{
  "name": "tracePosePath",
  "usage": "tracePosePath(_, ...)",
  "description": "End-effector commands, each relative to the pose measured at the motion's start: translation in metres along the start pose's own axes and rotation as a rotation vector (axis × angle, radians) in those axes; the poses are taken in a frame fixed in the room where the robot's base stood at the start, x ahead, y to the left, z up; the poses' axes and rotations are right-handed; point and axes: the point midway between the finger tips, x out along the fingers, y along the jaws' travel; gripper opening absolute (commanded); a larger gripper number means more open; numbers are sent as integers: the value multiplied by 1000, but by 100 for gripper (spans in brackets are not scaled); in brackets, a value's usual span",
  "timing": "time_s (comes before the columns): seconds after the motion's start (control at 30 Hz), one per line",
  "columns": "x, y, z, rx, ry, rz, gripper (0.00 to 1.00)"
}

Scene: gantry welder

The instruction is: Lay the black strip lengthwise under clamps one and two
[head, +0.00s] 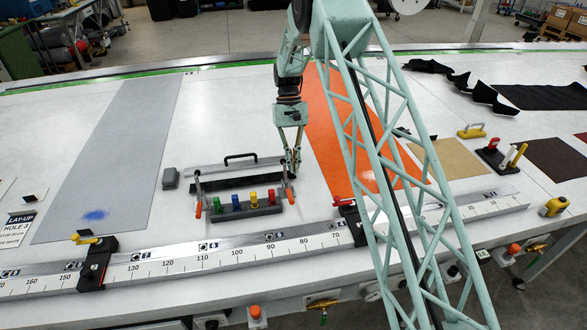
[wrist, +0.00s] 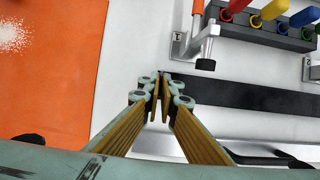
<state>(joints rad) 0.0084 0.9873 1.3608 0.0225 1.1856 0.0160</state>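The black strip (head: 235,184) lies lengthwise across the fixture, between the clamps and a silver bar with a black handle; it also shows in the wrist view (wrist: 250,96). Two toggle clamps with orange handles stand at its ends, the left (head: 198,190) and the right (head: 287,185). In the wrist view the near clamp (wrist: 205,50) has its black pad beside the strip's edge; I cannot tell whether the strip is under it. My gripper (head: 291,172) is low at the strip's right end. Its fingers (wrist: 160,88) are nearly together, apparently on that end.
A dark block with red, green, blue and yellow pegs (head: 245,209) stands in front of the strip. The handled silver bar (head: 225,167) lies behind it. An orange sheet (head: 340,130) is to the right, a grey sheet (head: 125,140) to the left. A ruled rail (head: 200,258) runs along the front.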

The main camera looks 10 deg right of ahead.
Motion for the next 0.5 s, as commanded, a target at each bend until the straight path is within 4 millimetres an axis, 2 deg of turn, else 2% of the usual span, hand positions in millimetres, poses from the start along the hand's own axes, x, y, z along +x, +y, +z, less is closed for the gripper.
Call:
tracePosePath(0.13, 9, 0, -3, 0, -1, 0, 0)
tracePosePath(0.5, 11, 0, -4, 0, 0, 0, 0)
